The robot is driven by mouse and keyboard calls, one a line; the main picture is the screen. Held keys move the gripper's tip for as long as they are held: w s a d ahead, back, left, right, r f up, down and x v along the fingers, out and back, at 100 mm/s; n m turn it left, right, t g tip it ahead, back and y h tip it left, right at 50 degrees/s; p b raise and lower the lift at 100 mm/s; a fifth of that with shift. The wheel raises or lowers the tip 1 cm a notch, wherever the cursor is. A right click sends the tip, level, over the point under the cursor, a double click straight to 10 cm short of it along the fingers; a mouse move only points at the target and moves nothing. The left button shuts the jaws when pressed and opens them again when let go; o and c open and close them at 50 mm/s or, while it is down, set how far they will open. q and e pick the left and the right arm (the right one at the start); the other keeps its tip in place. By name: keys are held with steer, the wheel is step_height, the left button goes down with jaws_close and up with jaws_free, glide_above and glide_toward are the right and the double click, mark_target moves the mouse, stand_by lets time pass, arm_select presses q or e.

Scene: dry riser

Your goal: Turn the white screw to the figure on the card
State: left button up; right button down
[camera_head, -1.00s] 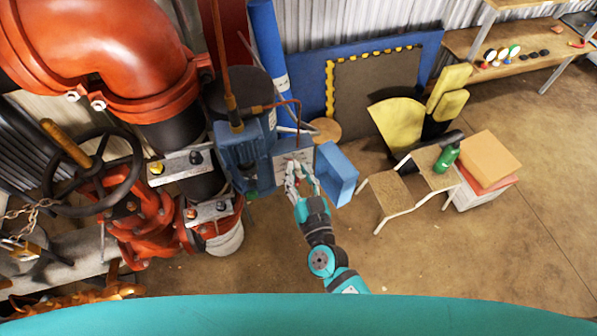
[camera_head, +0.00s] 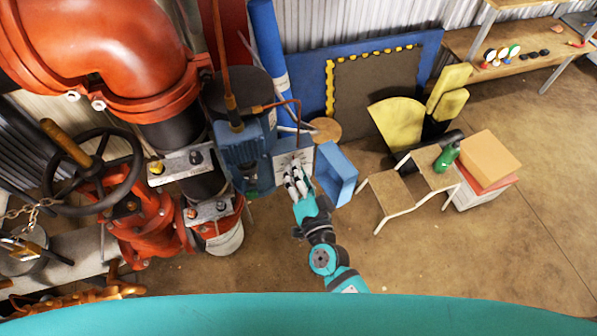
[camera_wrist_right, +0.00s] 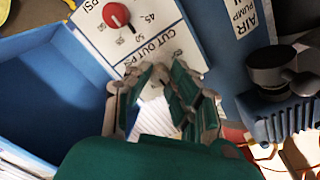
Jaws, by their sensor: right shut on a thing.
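The blue pump box has a white dial plate (camera_wrist_right: 175,25) with a red knob (camera_wrist_right: 117,16), figures around it and the words "CUT OUT PSI". In the head view the same plate (camera_head: 282,160) faces my right gripper (camera_head: 294,172). In the wrist view my right gripper (camera_wrist_right: 160,75) has its fingertips together at the lower part of the plate, beside the lettering. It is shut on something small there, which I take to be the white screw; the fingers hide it. I cannot make out a separate card with a figure. My left gripper is out of view.
Red pipework and a black handwheel (camera_head: 95,175) stand left. A low stool (camera_head: 405,190) stands right, with open floor in front.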

steer(key=shift+m, duration=0.4)
steer(key=c, duration=1.2)
jaws_free()
steer(key=v, duration=1.2)
steer(key=shift+r, duration=0.1)
